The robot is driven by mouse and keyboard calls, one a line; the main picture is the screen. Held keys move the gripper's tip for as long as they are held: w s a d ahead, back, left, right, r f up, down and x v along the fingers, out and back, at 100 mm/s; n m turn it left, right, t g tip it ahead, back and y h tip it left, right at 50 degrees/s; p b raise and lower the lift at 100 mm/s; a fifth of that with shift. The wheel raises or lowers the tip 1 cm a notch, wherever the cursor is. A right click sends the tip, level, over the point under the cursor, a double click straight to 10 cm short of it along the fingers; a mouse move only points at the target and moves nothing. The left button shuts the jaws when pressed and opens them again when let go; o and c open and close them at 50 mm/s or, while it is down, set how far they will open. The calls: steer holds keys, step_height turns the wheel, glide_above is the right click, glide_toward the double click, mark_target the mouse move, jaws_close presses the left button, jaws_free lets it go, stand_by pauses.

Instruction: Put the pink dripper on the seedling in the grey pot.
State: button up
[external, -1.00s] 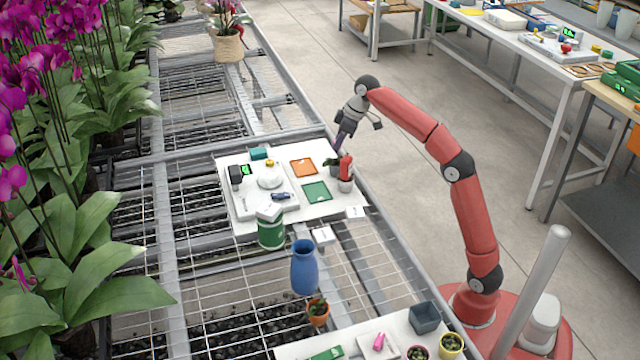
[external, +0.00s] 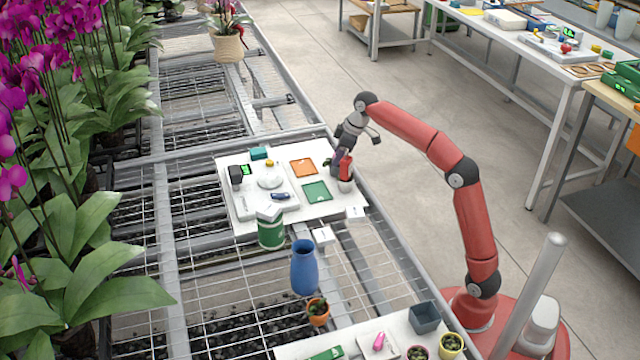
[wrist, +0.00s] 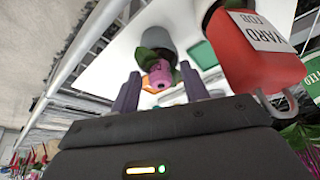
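In the wrist view a grey pot (wrist: 151,37) holds a seedling with dark green leaves (wrist: 143,57). The pink dripper (wrist: 157,74) sits at the seedling, with its holed end facing me. My gripper (wrist: 159,68) has its two purple-grey fingers on either side of the dripper, with a gap visible on both sides. It looks open. In the external view my gripper (external: 337,167) is low at the right edge of the white board and mostly hides the grey pot and seedling.
Orange (external: 303,167) and green (external: 316,192) squares lie left. A pink item (external: 379,341) lies on the near board. A blue vase (external: 304,268) stands between.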

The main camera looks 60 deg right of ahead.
steer(key=shift+r, duration=0.35)
steer(key=p+v, duration=0.4)
steer(key=v, duration=0.7)
steer(key=shift+r, duration=0.3)
steer(key=shift+s, duration=0.2)
steer(key=s+a+f+m, duration=0.1)
steer(key=s+a+f, duration=0.1)
steer(key=s+a, duration=0.45)
steer(key=s+a+f+m+t+h, duration=0.1)
steer(key=s+a+f+m, duration=0.1)
steer(key=s+f, duration=2)
steer(key=shift+s+a+m, duration=0.3)
steer(key=shift+s+a, duration=0.05)
steer(key=shift+a, duration=0.55)
